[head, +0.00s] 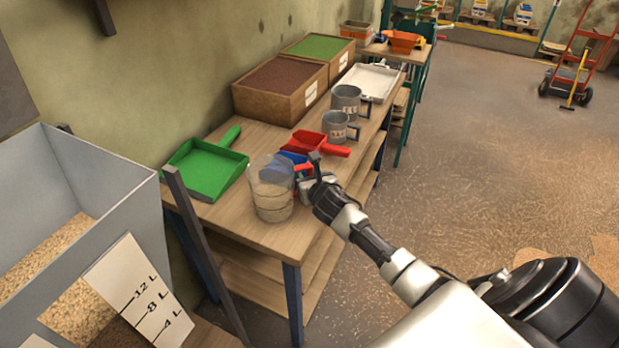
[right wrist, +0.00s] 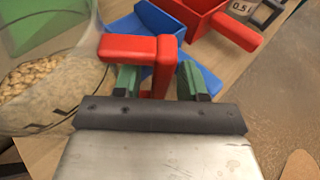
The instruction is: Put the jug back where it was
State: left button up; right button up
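The jug (head: 272,196) is clear plastic with a red handle and holds pale grain in its lower part. It stands upright, apparently on the near end of the wooden bench. My right gripper (head: 311,178) is at its handle, on the right side of the jug. In the right wrist view the jug (right wrist: 45,90) fills the left. Its red handle (right wrist: 160,68) lies between the green fingertips of my right gripper (right wrist: 160,82). A small gap shows beside the left fingertip, so the gripper looks open around the handle. My left gripper is not in view.
On the bench (head: 240,218) are a green scoop (head: 205,172), a blue scoop (head: 281,168) and a red scoop (head: 308,142). Two grey measuring jugs (head: 338,127) stand farther back. A grey grain bin (head: 75,185) is at left.

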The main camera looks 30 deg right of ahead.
jog(key=shift+r, duration=0.2)
jog(key=v, duration=1.2)
